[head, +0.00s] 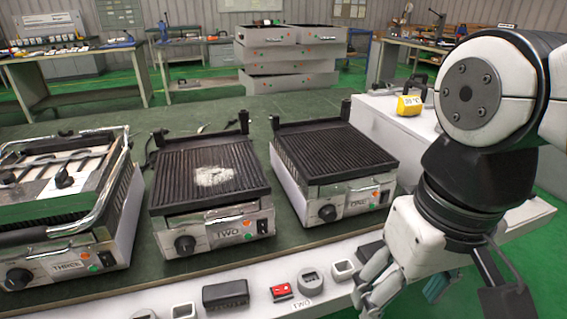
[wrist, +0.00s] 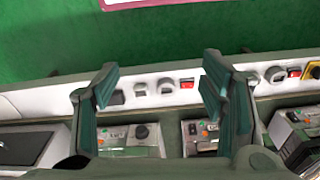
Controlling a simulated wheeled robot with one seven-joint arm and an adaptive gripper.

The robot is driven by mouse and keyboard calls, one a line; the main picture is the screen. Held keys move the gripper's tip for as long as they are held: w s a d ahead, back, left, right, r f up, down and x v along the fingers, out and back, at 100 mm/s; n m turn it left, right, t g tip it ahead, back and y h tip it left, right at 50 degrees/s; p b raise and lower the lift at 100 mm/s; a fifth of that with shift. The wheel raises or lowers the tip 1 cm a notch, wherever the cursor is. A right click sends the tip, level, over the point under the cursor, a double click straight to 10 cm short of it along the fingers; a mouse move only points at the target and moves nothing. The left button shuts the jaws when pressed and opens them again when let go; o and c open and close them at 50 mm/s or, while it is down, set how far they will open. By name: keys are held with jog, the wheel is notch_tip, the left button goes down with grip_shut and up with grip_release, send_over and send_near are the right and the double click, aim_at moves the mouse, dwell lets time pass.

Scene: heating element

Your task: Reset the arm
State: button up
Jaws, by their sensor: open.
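My gripper (head: 405,285) hangs at the lower right of the head view, at the front of the white ledge (head: 150,300). In the wrist view my gripper (wrist: 160,85) has its two fingers wide apart with nothing between them. Its lower parts are partly cut off by the frame edge in the head view. My arm comes in from the right, bent down. Three grills stand on the dark green table: grill ONE (head: 335,160), grill TWO (head: 208,180) and grill THREE (head: 60,200). Grill TWO has a whitish patch on its ribbed plate.
The ledge holds a black box (head: 225,294), a red switch (head: 281,292) and grey and white sockets (head: 311,282). A yellow padlock-like block (head: 410,105) sits on a white cabinet near my arm. Drawers (head: 290,60) and workbenches stand behind. Green floor is open at the right.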

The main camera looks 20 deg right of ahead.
jog(key=shift+s+a+f+n, duration=0.1)
jog(key=shift+s+f+n, duration=0.1)
jog(key=shift+s+n, duration=0.55)
jog(key=shift+s+r+m, duration=0.15)
jog(key=shift+s+m, duration=0.05)
jog(key=shift+m, duration=0.05)
notch_tip(320, 180, up, 21)
jog(key=t+p, duration=0.3)
jog(key=p, duration=1.6)
jog(key=shift+a+t+p, duration=0.15)
jog(key=shift+t+p, duration=0.15)
jog(key=shift+p, duration=0.05)
jog(key=shift+w, duration=0.1)
